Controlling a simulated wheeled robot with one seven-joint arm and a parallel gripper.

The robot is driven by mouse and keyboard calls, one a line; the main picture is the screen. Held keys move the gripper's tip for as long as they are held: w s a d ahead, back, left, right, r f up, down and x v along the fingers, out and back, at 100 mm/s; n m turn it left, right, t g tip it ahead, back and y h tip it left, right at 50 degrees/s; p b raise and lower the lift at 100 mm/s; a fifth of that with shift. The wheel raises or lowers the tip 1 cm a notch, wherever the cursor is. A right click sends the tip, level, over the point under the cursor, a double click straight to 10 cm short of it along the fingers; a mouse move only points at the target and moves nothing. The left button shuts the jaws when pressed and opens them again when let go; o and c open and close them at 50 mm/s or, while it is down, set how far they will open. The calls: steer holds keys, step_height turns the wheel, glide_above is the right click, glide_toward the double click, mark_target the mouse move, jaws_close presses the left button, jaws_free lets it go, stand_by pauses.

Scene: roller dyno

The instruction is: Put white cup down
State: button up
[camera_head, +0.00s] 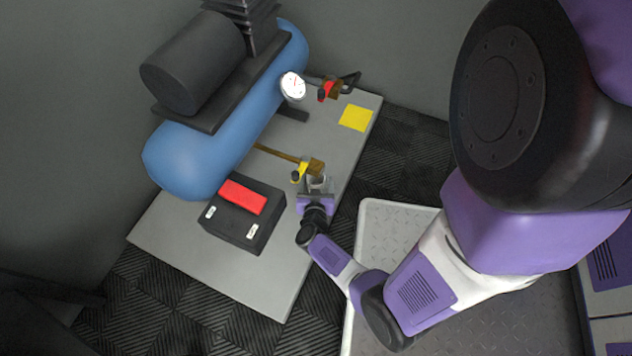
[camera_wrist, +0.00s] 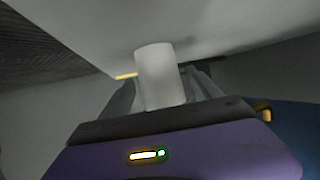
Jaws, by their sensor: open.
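The white cup (camera_wrist: 160,76) shows in the wrist view between the two fingers of my gripper (camera_wrist: 163,85). The fingers are open, one on each side of it. The far end of the cup appears to meet the pale grey surface, but I cannot tell for sure that it rests there. In the head view my gripper (camera_head: 318,187) is low over the right side of the grey platform (camera_head: 268,271), and the cup (camera_head: 319,182) is small and partly hidden among the fingers.
A brass pipe with a yellow-handled valve (camera_head: 300,172) is close beside my gripper. A black case with a red top (camera_head: 242,212) stands to the left. A blue compressor tank (camera_head: 190,158) with a gauge (camera_head: 293,86) is behind. A yellow square (camera_head: 356,118) lies at the back right.

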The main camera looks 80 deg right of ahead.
steer(key=p+v, duration=0.4)
steer(key=v, duration=0.7)
steer(key=shift+a+r+p, duration=0.1)
steer(key=shift+r+p, duration=0.05)
steer(key=shift+p, duration=0.25)
steer(key=shift+a, duration=0.15)
steer(key=shift+a, duration=0.1)
